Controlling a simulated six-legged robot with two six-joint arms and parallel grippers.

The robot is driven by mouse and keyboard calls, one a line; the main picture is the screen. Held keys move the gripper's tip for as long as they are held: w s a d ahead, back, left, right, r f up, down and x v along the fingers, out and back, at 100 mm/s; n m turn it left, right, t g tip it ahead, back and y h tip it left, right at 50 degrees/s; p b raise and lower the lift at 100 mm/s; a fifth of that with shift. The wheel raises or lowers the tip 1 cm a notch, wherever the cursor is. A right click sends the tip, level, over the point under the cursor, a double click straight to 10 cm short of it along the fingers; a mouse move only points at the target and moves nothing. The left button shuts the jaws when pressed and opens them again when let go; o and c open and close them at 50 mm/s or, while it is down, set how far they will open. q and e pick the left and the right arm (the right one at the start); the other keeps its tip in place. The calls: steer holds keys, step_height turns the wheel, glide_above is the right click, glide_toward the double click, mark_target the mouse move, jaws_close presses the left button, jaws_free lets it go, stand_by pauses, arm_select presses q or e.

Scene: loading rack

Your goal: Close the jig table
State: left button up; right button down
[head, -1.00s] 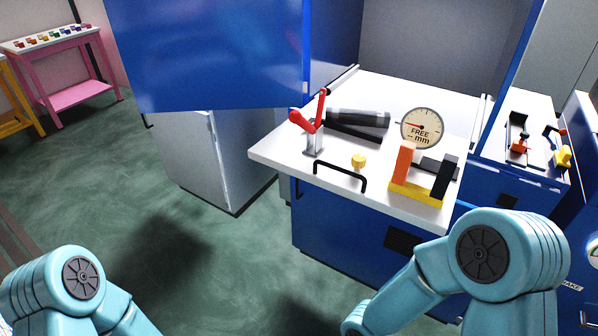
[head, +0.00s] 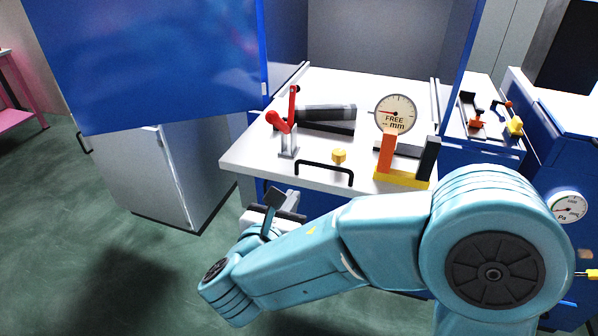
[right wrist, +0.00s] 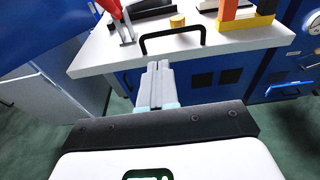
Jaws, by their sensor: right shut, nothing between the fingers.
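The jig table (head: 250,163) is a white top standing out from a blue cabinet, with a black bar handle (head: 324,169) at its front edge. My right gripper (head: 278,210) is below and in front of that edge, left of the handle in the head view. In the right wrist view its fingers (right wrist: 156,72) are shut and empty, pointing at the black handle (right wrist: 172,34), with their tips apparently just short of the bar. Contact cannot be told. My left gripper is not in view.
On the top are a red toggle clamp (head: 280,121), a dark cylinder (head: 326,113), a yellow knob (head: 339,156), a dial gauge (head: 395,113) and an orange-yellow block fixture (head: 401,179). A blue panel (head: 150,60) hangs at left. A neighbouring bench (head: 480,140) stands at right. Green floor is open at left.

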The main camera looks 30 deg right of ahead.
mark_target(315, 166)
steer(key=p+x, duration=0.1)
steer(key=x, duration=0.5)
steer(key=p+x, duration=0.2)
steer(key=x, duration=0.4)
steer(key=shift+s+d, duration=0.15)
steer(key=shift+d, duration=0.2)
steer(key=shift+w+d+f, duration=0.2)
steer(key=shift+w+f, duration=0.05)
steer(key=shift+w, duration=0.15)
steer(key=shift+s+d, duration=0.1)
